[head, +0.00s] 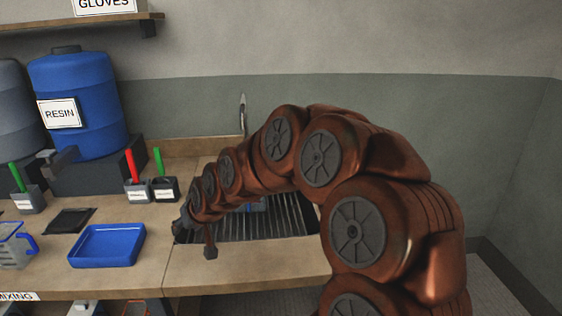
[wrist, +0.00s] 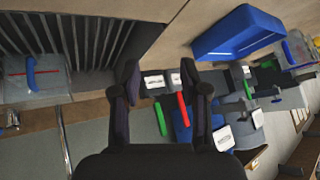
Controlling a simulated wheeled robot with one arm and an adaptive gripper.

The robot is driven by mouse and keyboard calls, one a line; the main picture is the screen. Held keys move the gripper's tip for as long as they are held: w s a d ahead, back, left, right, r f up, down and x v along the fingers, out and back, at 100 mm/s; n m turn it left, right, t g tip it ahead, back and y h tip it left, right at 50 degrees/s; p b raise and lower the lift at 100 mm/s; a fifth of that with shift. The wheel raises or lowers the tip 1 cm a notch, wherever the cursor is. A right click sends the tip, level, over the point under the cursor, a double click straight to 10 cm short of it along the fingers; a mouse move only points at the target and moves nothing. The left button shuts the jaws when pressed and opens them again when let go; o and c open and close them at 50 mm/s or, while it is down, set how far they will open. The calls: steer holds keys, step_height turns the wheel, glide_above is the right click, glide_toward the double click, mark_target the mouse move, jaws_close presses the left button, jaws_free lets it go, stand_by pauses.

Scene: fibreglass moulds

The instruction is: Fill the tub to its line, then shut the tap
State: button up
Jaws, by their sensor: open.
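A clear tub (wrist: 50,84) stands on the dark sink grate (wrist: 92,42) at the left of the wrist view, with a red line across it and a blue upright part, perhaps a handle. Its water level cannot be told. In the head view my arm hides most of it. A chrome tap (head: 242,115) rises behind my arm at the back of the sink; a chrome pipe (wrist: 64,145) shows in the wrist view. My gripper (wrist: 163,88) is open and empty, to the right of the tub there. In the head view my gripper (head: 196,236) is at the grate's left end.
A blue tray (head: 106,246) lies on the bench left of the sink, with a jug (head: 14,248) beside it. A blue resin drum (head: 85,100) stands on a dark stand at the back left.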

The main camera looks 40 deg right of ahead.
steer(key=w+d+m+t+h+b, duration=0.1)
steer(key=w+d+m+t+h, duration=0.15)
steer(key=w+d, duration=0.5)
steer(key=w+d+m+t+h+b, duration=0.1)
steer(key=w+d+m+t, duration=0.2)
steer(key=d, duration=0.7)
steer(key=s+d+f+m+h+b, duration=0.15)
steer(key=d+h, duration=0.25)
steer(key=d, duration=0.8)
steer(key=s+d+f+m+h+b, duration=0.1)
steer(key=d+m+h, duration=0.3)
steer(key=d, duration=0.8)
steer(key=shift+n+t+h, duration=0.25)
steer(key=shift+n+t, duration=0.2)
steer(key=shift+n, duration=0.15)
steer(key=shift+r+p+x, duration=0.2)
steer(key=shift+p+x, duration=0.6)
steer(key=shift+x, duration=2.75)
steer(key=shift+w+a, duration=0.1)
steer(key=shift+a, duration=0.05)
jaws_close()
